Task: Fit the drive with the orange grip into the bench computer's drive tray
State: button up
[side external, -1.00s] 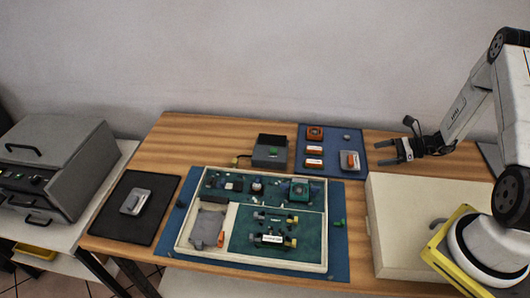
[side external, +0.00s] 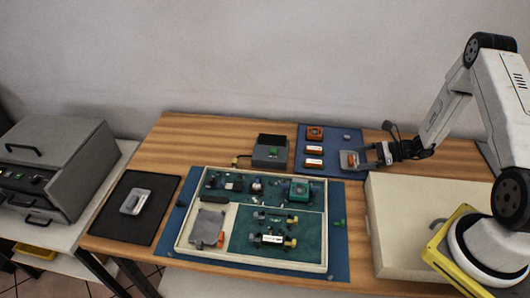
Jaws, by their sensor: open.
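The drive with the orange grip (side external: 349,160) lies on the blue mat (side external: 332,138) at the back of the table. It is a grey slab with an orange block on top. My gripper (side external: 370,155) is open at the drive's right side, with its fingers close to the orange grip. I cannot tell whether they touch it. The bench computer is the open tray-like case (side external: 326,230) with green boards inside. A grey, bare-looking bay (side external: 207,224) with a small orange part at its edge is in its front left; it looks like the drive tray.
Another grey drive (side external: 134,201) lies on a black mat at the left. A dark grey box (side external: 270,151) stands behind the case. Orange and white parts (side external: 314,150) lie beside the drive. A cream box (side external: 410,215) fills the right front. A grey machine (side external: 55,165) stands far left.

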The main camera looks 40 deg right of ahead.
jog(key=shift+x, duration=0.9)
grip_shut()
jog(key=shift+r, duration=0.1)
jog(key=shift+r, duration=0.7)
jog(key=s+a+r, duration=0.2)
jog(key=s+r, duration=0.3)
jog(key=s, duration=0.1)
jog(key=s+a+r, duration=0.2)
jog(key=s+r, duration=0.4)
jog(key=s, duration=0.1)
jog(key=shift+a+r, duration=0.2)
jog(key=shift+a, duration=0.1)
jog(key=shift+s, duration=0.15)
